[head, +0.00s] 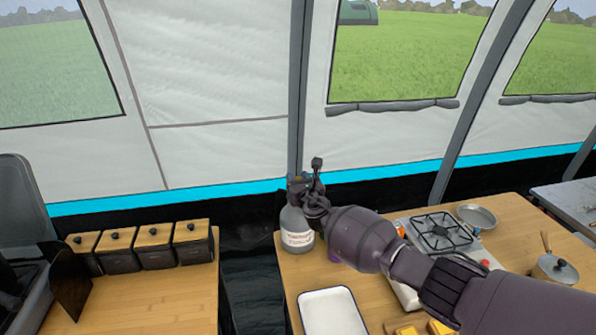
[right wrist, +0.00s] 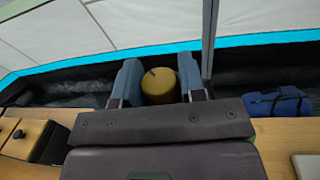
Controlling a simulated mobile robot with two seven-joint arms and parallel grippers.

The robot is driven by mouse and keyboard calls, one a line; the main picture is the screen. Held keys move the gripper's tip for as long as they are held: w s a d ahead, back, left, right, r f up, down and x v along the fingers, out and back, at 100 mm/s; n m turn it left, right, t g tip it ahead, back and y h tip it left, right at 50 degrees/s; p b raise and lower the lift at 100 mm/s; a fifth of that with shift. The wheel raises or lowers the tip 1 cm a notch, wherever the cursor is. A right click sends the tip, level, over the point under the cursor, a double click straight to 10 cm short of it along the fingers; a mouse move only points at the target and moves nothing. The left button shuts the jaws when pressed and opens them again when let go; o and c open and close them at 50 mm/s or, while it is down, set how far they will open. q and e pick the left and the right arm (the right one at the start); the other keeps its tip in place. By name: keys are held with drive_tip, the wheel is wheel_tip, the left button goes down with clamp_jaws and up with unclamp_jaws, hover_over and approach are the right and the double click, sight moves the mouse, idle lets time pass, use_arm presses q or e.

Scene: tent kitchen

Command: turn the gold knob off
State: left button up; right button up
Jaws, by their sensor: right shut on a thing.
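The gold knob (right wrist: 160,88) shows in the right wrist view as a round golden cap with a small dark mark. It sits between the two blue-grey fingers of my right gripper (right wrist: 160,80), which is shut on it. In the head view my right gripper (head: 303,190) is above the grey gas bottle (head: 297,240), at its top. The bottle stands upright at the back left corner of the right wooden table (head: 380,295). The knob is hidden behind the gripper in the head view. My left gripper is not in view.
A camping stove (head: 440,232) with a pan (head: 476,217) and a pot (head: 554,268) stand to the right. A white tray (head: 331,315) lies in front. Dark canisters with wooden lids (head: 154,236) stand on the left table. A gap separates the tables.

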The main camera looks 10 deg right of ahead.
drive_tip(key=m+h, duration=0.1)
drive_tip(key=h, duration=0.1)
drive_tip(key=shift+s+a+f+m+h+p, duration=0.1)
drive_tip(key=shift+a+m+h+p, duration=0.05)
drive_tip(key=shift+m+h+p, duration=0.25)
drive_tip(key=shift+m+h, duration=0.5)
drive_tip(key=shift+h, duration=0.3)
drive_tip(key=shift+f+m+h+b, duration=0.15)
drive_tip(key=shift+m+h+b, duration=0.15)
drive_tip(key=shift+m+h, duration=0.7)
drive_tip(key=m+g+h+b, duration=0.1)
drive_tip(key=h, duration=0.1)
drive_tip(key=shift+h, duration=0.4)
drive_tip(key=shift+m+g+h+b, duration=0.5)
drive_tip(key=shift+m+h, duration=0.2)
drive_tip(key=shift+h, duration=0.2)
use_arm(q)
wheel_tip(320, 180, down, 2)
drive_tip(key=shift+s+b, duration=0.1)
drive_tip(key=shift+b, duration=0.25)
use_arm(e)
drive_tip(key=shift+m+g+h, duration=0.4)
drive_tip(key=shift+h, duration=0.4)
drive_tip(key=shift+d, duration=0.2)
drive_tip(key=o, duration=0.9)
drive_tip(key=shift+r, duration=0.2)
